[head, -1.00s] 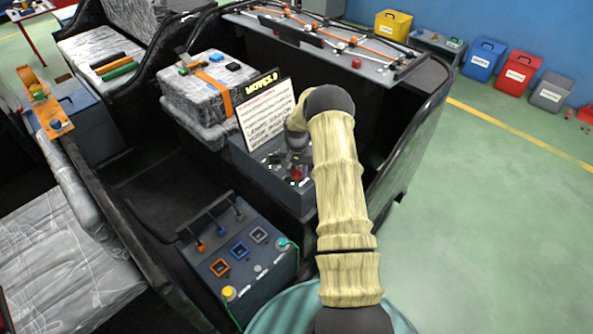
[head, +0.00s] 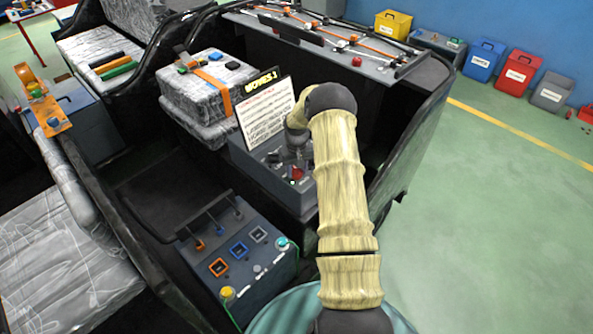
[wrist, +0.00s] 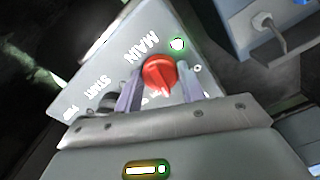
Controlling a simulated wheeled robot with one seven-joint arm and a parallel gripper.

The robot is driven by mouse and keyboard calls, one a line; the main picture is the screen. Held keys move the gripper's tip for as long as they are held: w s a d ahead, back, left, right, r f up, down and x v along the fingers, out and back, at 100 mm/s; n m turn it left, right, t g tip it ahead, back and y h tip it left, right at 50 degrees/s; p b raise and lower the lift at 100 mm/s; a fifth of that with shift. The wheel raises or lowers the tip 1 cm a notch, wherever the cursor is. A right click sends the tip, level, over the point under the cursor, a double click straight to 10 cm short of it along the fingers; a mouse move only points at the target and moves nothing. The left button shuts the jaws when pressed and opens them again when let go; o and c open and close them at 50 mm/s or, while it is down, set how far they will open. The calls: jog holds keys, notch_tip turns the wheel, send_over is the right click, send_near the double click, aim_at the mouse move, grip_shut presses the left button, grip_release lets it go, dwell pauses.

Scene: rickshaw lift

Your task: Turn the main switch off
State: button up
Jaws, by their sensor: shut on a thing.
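The main switch (wrist: 158,72) is a red rotary knob on a light grey panel (wrist: 95,75) marked MAIN, START and a third label too small to read surely. A green light (wrist: 178,43) is lit beside the MAIN label. My gripper (wrist: 160,88) is shut on the red knob, with one finger on each side of it. In the head view the red knob (head: 297,173) shows just below my wrist, on the grey console. My arm hides part of that console.
A sign board (head: 266,106) stands behind the console. A lower switch box (head: 238,250) with coloured sockets and a yellow button sits to the front left. Black vehicle side walls (head: 415,135) rise on the right. Open green floor lies beyond.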

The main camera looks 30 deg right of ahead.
aim_at(297, 169)
jog(key=n, duration=0.6)
jog(key=shift+n, duration=0.3)
jog(key=n, duration=0.5)
jog(key=shift+w+r, duration=0.1)
jog(key=shift+n, duration=0.3)
jog(key=o, duration=1)
notch_tip(297, 169, up, 17)
jog(key=shift+r+b, duration=0.15)
jog(key=shift+b, duration=0.65)
